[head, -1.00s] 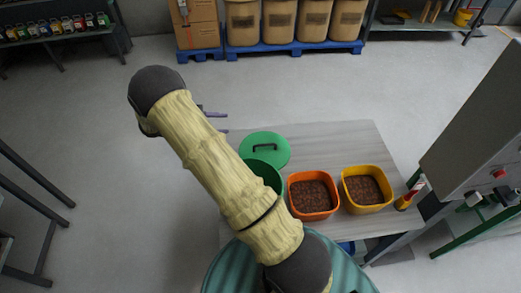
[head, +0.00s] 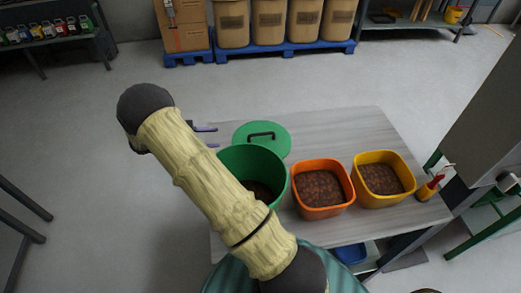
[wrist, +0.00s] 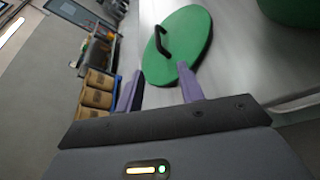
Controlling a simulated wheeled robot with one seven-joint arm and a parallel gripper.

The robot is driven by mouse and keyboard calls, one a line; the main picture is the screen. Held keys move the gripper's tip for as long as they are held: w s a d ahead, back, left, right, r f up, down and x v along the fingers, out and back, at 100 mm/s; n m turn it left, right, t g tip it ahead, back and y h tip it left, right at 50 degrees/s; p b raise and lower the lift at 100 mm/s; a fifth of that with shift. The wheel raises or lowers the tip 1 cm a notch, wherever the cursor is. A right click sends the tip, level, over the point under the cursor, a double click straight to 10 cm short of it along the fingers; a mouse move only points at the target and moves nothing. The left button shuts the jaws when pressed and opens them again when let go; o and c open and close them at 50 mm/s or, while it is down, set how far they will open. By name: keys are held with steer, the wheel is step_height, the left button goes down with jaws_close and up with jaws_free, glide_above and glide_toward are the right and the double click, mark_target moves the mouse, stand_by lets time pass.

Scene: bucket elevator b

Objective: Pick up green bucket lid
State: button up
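The green bucket lid (head: 270,143), a round disc with a dark handle (head: 262,135), lies flat on the grey table behind the green bucket (head: 250,165). The lid also shows in the wrist view (wrist: 185,52), beyond my fingers, with its handle upright. My arm hides part of the green bucket, which holds brown contents.
An orange bucket (head: 322,205) and a yellow bucket (head: 383,202), both with brown contents, stand right of the green bucket on the table (head: 345,128). A red-and-yellow tool (head: 429,189) is at the table's right edge.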

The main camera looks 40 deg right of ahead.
stand_by(0.3)
steer(key=b, duration=0.2)
glide_toward(258, 134)
steer(key=x, duration=0.4)
steer(key=shift+f, duration=0.45)
steer(key=shift+s+d, duration=0.1)
steer(key=shift+d, duration=0.2)
steer(key=shift+r+x, duration=0.15)
steer(key=shift+x, duration=1.15)
steer(key=shift+r+x, duration=0.1)
steer(key=shift+x, duration=1.2)
steer(key=shift+s+d, duration=0.1)
steer(key=shift+d, duration=0.05)
jaws_close()
